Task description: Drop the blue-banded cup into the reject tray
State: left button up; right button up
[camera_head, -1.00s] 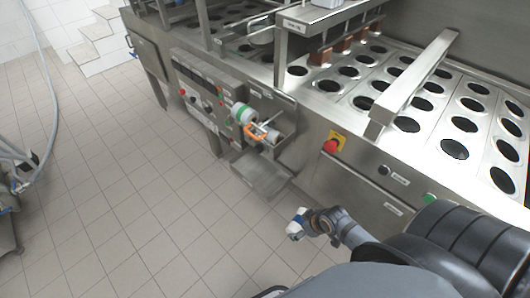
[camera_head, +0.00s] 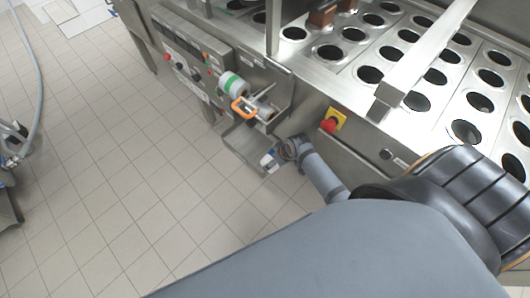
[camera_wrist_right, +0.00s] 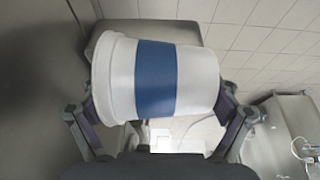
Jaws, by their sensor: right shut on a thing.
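The blue-banded cup (camera_wrist_right: 156,78) is white with a wide blue stripe, and lies on its side across the right wrist view. My right gripper (camera_head: 275,158) is shut on it, with one finger at the rim and one near the base. In the head view the cup (camera_head: 267,161) is small, held at the right end of the reject tray (camera_head: 239,144), a steel tray low on the machine's front. I cannot tell whether the cup is above the tray or just beside it. My left gripper is not in view.
A red emergency button (camera_head: 328,125) is to the right. The machine top (camera_head: 350,75) has rows of round holes. The tiled floor (camera_head: 130,190) is clear.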

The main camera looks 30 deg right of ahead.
aim_at(265, 154)
jog(key=shift+w+a, duration=0.1)
jog(key=shift+w, duration=0.5)
jog(key=w, duration=0.1)
jog(key=w+a, duration=0.1)
jog(key=w, duration=0.2)
jog(key=shift+a, duration=0.35)
jog(key=shift+s+f, duration=0.2)
jog(key=shift+f, duration=0.45)
jog(key=shift+d+f, duration=0.1)
jog(key=shift+f, duration=0.05)
pick_arm(q)
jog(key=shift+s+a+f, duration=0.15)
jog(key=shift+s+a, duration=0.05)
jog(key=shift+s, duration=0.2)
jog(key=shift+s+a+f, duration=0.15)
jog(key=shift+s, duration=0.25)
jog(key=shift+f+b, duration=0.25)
jog(key=shift+b, duration=0.2)
pick_arm(e)
jog(key=shift+f, duration=0.55)
